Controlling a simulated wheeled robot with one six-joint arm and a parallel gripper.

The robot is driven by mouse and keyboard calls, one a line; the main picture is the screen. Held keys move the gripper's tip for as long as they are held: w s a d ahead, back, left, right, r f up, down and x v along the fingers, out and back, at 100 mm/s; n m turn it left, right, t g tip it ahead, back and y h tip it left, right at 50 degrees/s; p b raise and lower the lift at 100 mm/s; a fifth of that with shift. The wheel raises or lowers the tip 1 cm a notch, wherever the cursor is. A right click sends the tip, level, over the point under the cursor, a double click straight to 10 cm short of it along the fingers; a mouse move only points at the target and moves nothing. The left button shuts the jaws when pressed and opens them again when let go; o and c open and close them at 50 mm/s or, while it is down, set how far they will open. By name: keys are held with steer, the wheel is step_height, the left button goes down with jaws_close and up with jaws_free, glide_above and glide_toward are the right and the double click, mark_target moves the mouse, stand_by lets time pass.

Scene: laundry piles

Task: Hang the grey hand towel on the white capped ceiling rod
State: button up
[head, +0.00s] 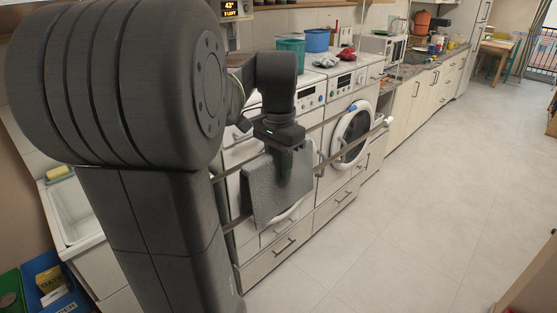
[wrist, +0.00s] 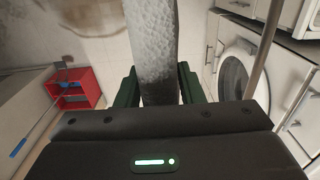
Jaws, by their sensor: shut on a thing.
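The grey hand towel (head: 262,192) hangs as a flat sheet from my gripper (head: 284,165) in the head view. In the wrist view my gripper (wrist: 157,88) has its green fingers on either side of the folded towel (wrist: 153,40), shut on it. A long brown rod with a white cap (head: 388,120) runs slantwise past the towel, which hides part of it in the head view. A rod (wrist: 263,60) also shows right of the towel in the wrist view, apart from it there. I cannot tell whether the towel touches the rod.
White washing machines (head: 350,133) and drawers stand behind the towel. A teal bin (head: 291,52) and a blue bin (head: 317,40) sit on top. A sink (head: 75,215) is at left, and a red box (wrist: 75,88) shows in the wrist view. The tiled floor (head: 400,220) at right is clear.

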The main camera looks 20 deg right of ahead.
steer(key=shift+f+b, duration=2.5)
steer(key=shift+f, duration=2.05)
steer(key=o, duration=1.1)
step_height(320, 180, up, 14)
steer(key=shift+f+p, duration=0.1)
steer(key=shift+p, duration=0.4)
